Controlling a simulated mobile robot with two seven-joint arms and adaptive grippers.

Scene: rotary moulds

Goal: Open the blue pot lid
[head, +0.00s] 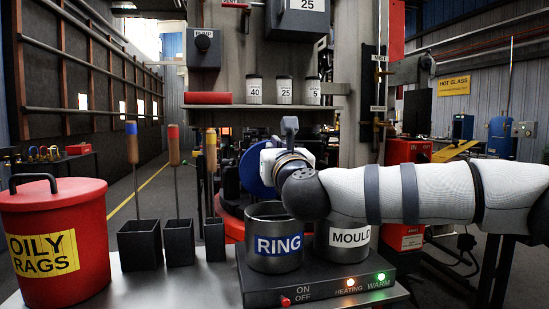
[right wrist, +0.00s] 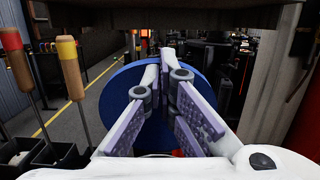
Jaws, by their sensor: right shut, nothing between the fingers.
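The blue lid (head: 255,174) stands raised on edge, tilted, behind the grey pot with the blue RING label (head: 278,245). The pot's rim and part of its mouth show uncovered. My right gripper (head: 272,158) is above and behind the pot, right beside the lid; its wrist hides much of it. In the right wrist view the lid (right wrist: 118,92) is a large blue disc behind the fingers. The right gripper (right wrist: 165,70) is shut and empty there; I cannot tell whether it touches the lid. My left gripper is not in view.
The MOULD pot (head: 349,238) stands to the right under my right forearm. Both pots sit on a dark heater box (head: 320,287) with lit lamps. Tools stand in dark holders (head: 140,245) to the left, beside a red OILY RAGS bin (head: 75,215). A shelf (head: 215,112) is above.

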